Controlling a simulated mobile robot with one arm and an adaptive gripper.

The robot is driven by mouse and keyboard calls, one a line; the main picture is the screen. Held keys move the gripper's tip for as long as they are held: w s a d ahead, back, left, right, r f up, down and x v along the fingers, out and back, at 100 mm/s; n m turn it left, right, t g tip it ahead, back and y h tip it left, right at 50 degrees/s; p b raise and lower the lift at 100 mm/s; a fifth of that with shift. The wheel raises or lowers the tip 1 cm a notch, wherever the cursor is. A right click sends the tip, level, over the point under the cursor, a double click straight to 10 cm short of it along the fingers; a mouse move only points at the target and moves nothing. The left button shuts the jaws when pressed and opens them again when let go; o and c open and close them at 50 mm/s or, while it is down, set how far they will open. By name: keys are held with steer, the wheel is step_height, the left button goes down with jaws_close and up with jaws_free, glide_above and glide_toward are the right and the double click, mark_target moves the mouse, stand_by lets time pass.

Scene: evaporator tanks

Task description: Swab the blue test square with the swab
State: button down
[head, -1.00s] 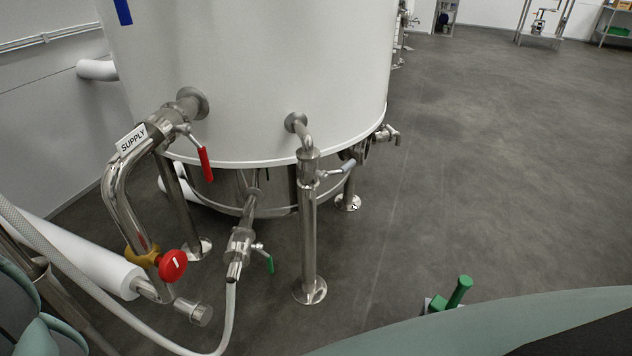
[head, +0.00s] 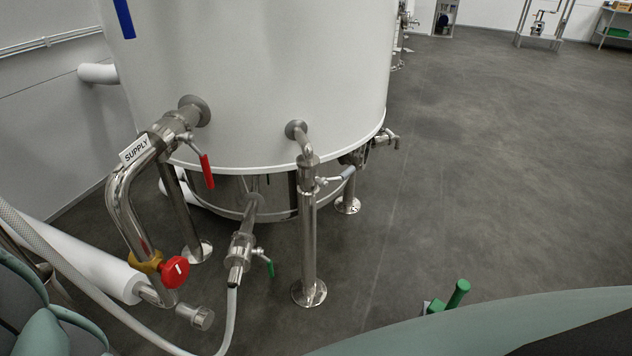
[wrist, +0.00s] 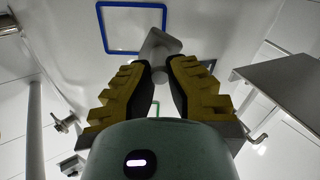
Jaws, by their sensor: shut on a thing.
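My gripper (wrist: 160,88) has yellow-and-black fingers and is shut on the grey swab (wrist: 161,45). The swab's flat, squarish head points away from me toward the white tank wall. The blue test square (wrist: 130,4) is a blue outline on that wall, just up and left of the swab head in the wrist view. The swab head overlaps its lower right corner in the picture; I cannot tell whether they touch. In the head view only a blue strip (head: 123,17) of the square shows at the top edge, and neither gripper nor swab is visible.
The white tank (head: 250,80) stands on metal legs. A supply pipe (head: 122,205) with a red knob (head: 174,272), a red-handled valve (head: 206,172) and a hose (head: 228,315) project in front. Open floor (head: 500,150) lies to the right.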

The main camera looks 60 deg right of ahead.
steer(key=shift+d, duration=0.1)
steer(key=v, duration=0.2)
steer(key=shift+s+d+p, duration=0.25)
steer(key=shift+d+p, duration=0.05)
steer(key=shift+d, duration=0.05)
stand_by(0.5)
steer(key=w+d+r+m+t+h+p, duration=0.2)
steer(key=d+r+p, duration=0.7)
steer(key=r+p, duration=1.4)
steer(key=w+d+r+m+t+h+p, duration=0.2)
steer(key=w+d+r+m+h+p, duration=0.2)
steer(key=r+p, duration=1.9)
steer(key=w+d+r+m+t+h+p, duration=0.2)
steer(key=d+r+h+p, duration=0.5)
steer(key=d+r+p, duration=0.8)
step_height(320, 180, up, 12)
steer(key=w+m+p, duration=0.1)
steer(key=p, duration=0.8)
steer(key=shift+w+m, duration=0.25)
steer(key=shift+m, duration=0.15)
